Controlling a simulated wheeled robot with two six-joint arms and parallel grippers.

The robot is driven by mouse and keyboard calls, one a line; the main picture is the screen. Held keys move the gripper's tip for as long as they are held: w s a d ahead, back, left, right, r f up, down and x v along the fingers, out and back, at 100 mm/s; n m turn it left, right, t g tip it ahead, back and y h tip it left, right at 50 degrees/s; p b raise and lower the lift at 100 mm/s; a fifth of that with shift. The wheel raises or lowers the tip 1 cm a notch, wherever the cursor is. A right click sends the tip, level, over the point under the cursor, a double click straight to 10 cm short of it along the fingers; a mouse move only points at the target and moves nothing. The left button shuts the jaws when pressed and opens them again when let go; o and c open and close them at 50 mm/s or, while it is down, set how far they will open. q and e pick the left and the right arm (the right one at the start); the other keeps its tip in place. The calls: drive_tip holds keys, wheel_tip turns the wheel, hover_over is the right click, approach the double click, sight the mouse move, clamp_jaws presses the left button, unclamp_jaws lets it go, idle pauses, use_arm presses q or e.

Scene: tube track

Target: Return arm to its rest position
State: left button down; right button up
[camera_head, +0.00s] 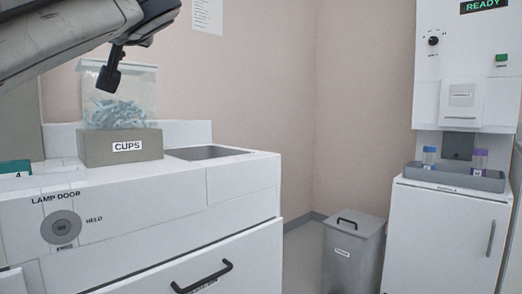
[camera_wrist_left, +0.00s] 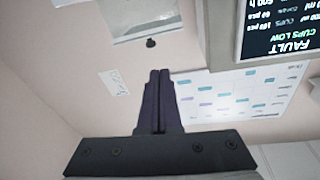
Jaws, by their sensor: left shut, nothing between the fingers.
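My left arm (camera_head: 60,38) comes in from the upper left in the head view. Its dark gripper (camera_head: 108,80) hangs in front of a clear bag of pale blue pieces, above the box labelled CUPS (camera_head: 122,148); I cannot tell if it touches the bag. In the left wrist view the left gripper's fingers (camera_wrist_left: 160,76) are together, with nothing between them. My right gripper is in neither view.
A white cabinet (camera_head: 240,185) with a LAMP DOOR knob (camera_head: 61,227) stands below the arm. A grey bin (camera_head: 352,255) and a tray (camera_head: 455,179) with two capped tubes are to the right. The wrist view shows a screen (camera_wrist_left: 278,28) reading FAULT, CUPS LOW, upside down.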

use_arm(q)
drive_tip(key=w+d+f+m+g+h+p, duration=0.1)
drive_tip(key=w+d+f+m+h, duration=0.2)
drive_tip(key=f, duration=0.4)
drive_tip(key=w+d+f+m+g+h+p, duration=0.1)
drive_tip(key=d+f+m+h, duration=0.15)
drive_tip(key=d+f, duration=0.3)
drive_tip(key=s+d+f+m+g+h+p, duration=0.15)
drive_tip(key=d+f, duration=0.25)
drive_tip(key=f, duration=0.5)
drive_tip(key=s+d+f+m+g+h+p, duration=0.1)
drive_tip(key=s+d+f+m+g+h, duration=0.15)
drive_tip(key=f, duration=0.55)
drive_tip(key=s+d+f+m+g+h+p, duration=0.15)
drive_tip(key=s+f+g, duration=0.35)
drive_tip(key=s+f, duration=0.55)
drive_tip(key=s+d+f+m+g+h+p, duration=0.1)
drive_tip(key=s+d+f+m+g+p, duration=0.2)
drive_tip(key=s+f, duration=0.75)
wheel_tip(320, 180, up, 37)
drive_tip(key=s+n+g+p, duration=0.1)
drive_tip(key=s+p, duration=0.1)
drive_tip(key=p, duration=3.5)
drive_tip(key=shift+s+d+r+g, duration=0.15)
drive_tip(key=shift+s+d+g, duration=0.05)
drive_tip(key=shift+s+g, duration=0.15)
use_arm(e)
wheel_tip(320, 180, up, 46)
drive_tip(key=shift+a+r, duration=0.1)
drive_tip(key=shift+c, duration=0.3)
